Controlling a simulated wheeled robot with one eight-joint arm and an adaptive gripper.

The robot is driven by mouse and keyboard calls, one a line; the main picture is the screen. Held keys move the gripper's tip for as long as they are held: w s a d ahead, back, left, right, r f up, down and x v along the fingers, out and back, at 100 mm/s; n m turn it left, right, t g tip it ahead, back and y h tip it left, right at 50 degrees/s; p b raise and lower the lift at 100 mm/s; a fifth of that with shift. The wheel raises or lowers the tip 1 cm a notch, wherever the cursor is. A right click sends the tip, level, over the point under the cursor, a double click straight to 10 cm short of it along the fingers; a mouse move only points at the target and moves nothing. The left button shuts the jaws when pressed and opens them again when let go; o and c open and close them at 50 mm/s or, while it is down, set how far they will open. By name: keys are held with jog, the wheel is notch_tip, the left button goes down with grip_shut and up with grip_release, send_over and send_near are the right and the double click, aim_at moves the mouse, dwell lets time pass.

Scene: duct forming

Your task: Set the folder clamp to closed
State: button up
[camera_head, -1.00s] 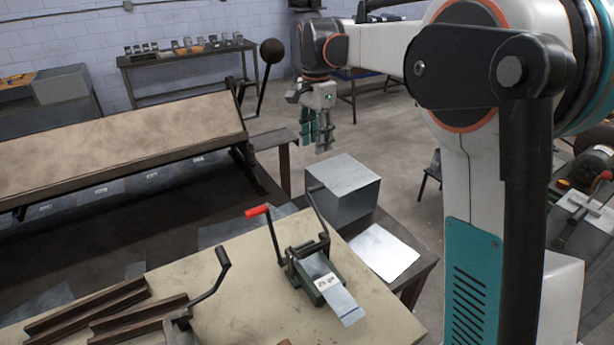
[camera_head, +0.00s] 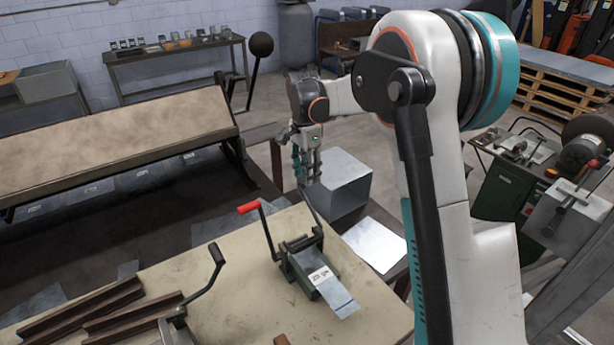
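The small green bench folder (camera_head: 312,275) stands on the tan table, with a metal sheet (camera_head: 338,293) lying through it and out at the front. A lever with a red grip (camera_head: 248,207) rises on its left side, tilted up and to the left. A second dark lever (camera_head: 311,207) rises on its right side. I cannot tell which lever works the clamp, nor whether the clamp is shut. My gripper (camera_head: 307,183) hangs with its fingers down, above and behind the folder, near the grey box. It looks empty; its finger gap is too small to judge.
The grey metal box (camera_head: 343,188) stands behind the folder, beside a flat pale sheet (camera_head: 375,244). Brown channel pieces (camera_head: 90,312) and another cranked lever (camera_head: 205,285) are at the table's left. The large brake (camera_head: 110,150) stands behind.

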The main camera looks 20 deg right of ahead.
jog(key=shift+s+f, duration=0.1)
jog(key=shift+f, duration=1)
jog(key=shift+d, duration=0.1)
grip_shut()
